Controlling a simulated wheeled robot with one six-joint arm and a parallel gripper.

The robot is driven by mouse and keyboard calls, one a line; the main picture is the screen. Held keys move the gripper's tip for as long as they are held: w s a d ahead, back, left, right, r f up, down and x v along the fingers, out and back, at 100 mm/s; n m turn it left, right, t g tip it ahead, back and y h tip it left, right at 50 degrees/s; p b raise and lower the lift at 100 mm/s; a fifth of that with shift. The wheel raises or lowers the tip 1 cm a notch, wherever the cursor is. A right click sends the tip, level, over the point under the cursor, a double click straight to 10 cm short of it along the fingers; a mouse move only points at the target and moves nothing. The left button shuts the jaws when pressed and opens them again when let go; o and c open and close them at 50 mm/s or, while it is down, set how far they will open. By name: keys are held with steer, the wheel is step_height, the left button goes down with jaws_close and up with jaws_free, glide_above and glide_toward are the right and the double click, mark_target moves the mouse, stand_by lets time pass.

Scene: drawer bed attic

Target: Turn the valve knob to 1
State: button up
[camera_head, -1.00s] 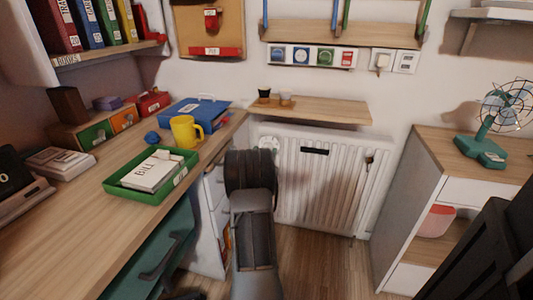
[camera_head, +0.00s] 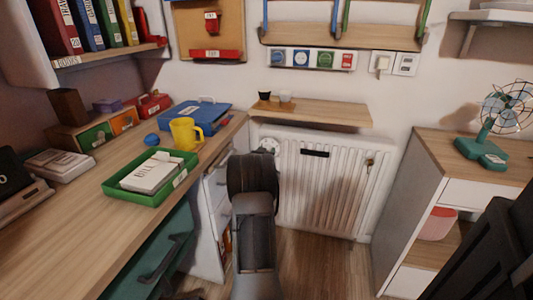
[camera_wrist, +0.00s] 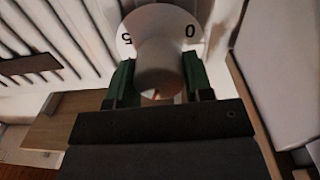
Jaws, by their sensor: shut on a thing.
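The valve knob (camera_wrist: 160,62) is a pale round knob in front of a white dial (camera_wrist: 136,22) in the wrist view. The dial's figures 5 and 0 show upside down at left and right; I see no 1. My gripper (camera_wrist: 157,78) has a green finger on each side of the knob and is shut on it. In the head view the white dial (camera_head: 269,145) shows at the radiator's upper left, just above my arm. My arm hides the gripper there.
The white radiator (camera_head: 330,185) is on the wall under a wooden shelf (camera_head: 320,112) with two small cups. The desk (camera_head: 70,215) is close on the left, with a green tray (camera_head: 130,195). A cabinet (camera_head: 410,200) stands at right. Some floor between is clear.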

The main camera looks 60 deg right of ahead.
steer(key=shift+c, duration=1)
steer(key=shift+n, duration=0.3)
steer(key=n+p, duration=0.2)
steer(key=n, duration=0.1)
steer(key=shift+r+n+p, duration=0.15)
steer(key=shift+n+p, duration=0.15)
steer(key=shift+n, duration=0.1)
steer(key=n+p, duration=0.2)
steer(key=n, duration=0.2)
steer(key=shift+n, duration=0.3)
steer(key=n+p, duration=0.1)
steer(key=n, duration=0.4)
steer(key=shift+n+p, duration=0.3)
steer(key=shift+p, duration=0.1)
steer(key=shift+w+f+n+t+p, duration=0.15)
steer(key=shift+n+p, duration=0.15)
steer(key=shift+n, duration=0.85)
steer(key=shift+s+f+n+t+p, duration=0.15)
steer(key=shift+n+p, duration=0.1)
steer(key=shift+n, duration=0.9)
steer(key=shift+w+r, duration=0.1)
